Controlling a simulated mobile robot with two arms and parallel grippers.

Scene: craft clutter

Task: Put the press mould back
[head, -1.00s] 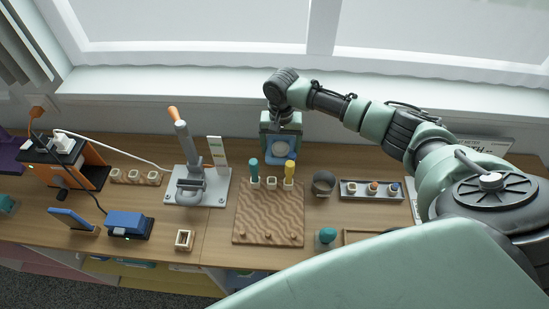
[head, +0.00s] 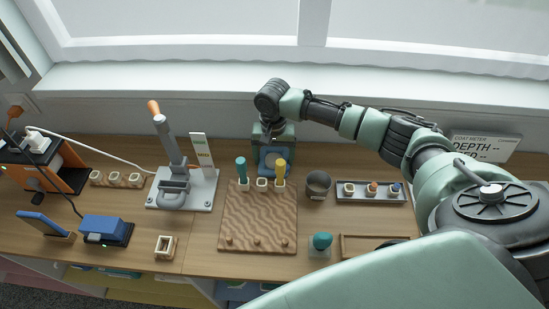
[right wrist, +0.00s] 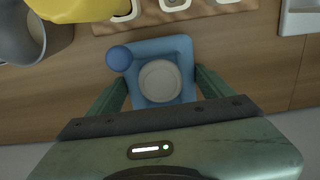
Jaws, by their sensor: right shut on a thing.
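The press mould, a blue square block with a pale round disc and a round blue knob at one corner, shows in the right wrist view (right wrist: 186,54). In the head view its blue face (head: 263,158) shows below my gripper, behind the wavy wooden board. My right gripper (right wrist: 160,88) is shut on it, one green finger on each side. In the head view the gripper (head: 272,147) points down near the back of the table. I cannot tell whether the mould touches the table. The press (head: 181,190), with a grey base and orange-tipped lever, stands to its left. My left gripper is not in view.
The wavy wooden board (head: 258,222) lies in front, with a teal tool (head: 241,170) and a yellow tool (head: 280,172) upright at its back edge. A dark grey cup (head: 318,184) and a tray of small pieces (head: 352,197) stand right. Bare table shows between press and board.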

